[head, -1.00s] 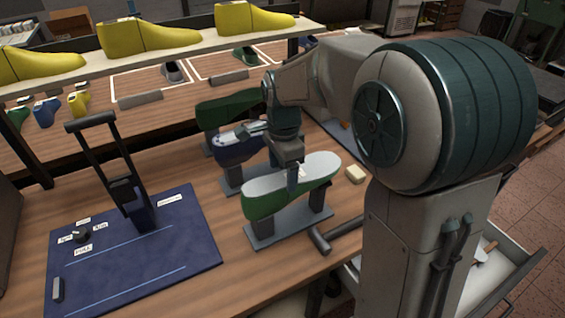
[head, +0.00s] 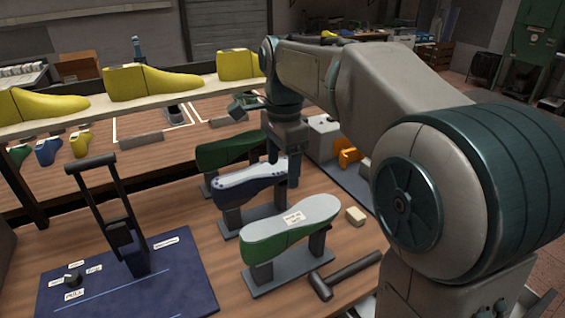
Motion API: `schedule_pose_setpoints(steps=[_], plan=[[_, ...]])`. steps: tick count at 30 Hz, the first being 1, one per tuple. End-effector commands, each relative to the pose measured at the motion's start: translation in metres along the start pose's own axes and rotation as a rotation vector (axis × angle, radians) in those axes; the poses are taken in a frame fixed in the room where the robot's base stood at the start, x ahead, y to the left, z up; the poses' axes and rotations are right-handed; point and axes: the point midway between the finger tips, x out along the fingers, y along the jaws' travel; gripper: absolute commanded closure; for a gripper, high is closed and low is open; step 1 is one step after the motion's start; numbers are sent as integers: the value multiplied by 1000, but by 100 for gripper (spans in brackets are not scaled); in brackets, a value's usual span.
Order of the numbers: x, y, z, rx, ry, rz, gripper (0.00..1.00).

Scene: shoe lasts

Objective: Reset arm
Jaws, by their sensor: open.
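My gripper (head: 283,168) is open and empty. It hangs pointing down over the bench, above and behind the front green shoe last, near the right end of the blue one. The front green last (head: 270,237) lies sole up on a grey stand, with a white label (head: 293,217) on its pale sole. The blue last (head: 247,188), its sole dotted along the edge, sits on a stand behind it. Another green last (head: 222,152) stands farther back. The gripper's fingers hide a small part of the blue last's right end.
A hammer (head: 343,275) and a cream block (head: 356,216) lie to the right of the front stand. A blue mat (head: 190,270) with a black upright device (head: 112,215) is at the left. Yellow lasts (head: 152,82) line a raised shelf. An orange item (head: 346,154) stands at the back right.

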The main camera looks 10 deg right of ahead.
Motion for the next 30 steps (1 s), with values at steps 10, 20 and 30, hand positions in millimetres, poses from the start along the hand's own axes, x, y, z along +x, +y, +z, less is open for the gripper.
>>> schedule_pose_setpoints(steps=[10, 20, 30], plan=[[3, 13, -4, -66, 4, -16, 28], [43, 106, -23, -593, 84, -117, 28], [104, 190, -25, -1100, 224, -157, 28]])
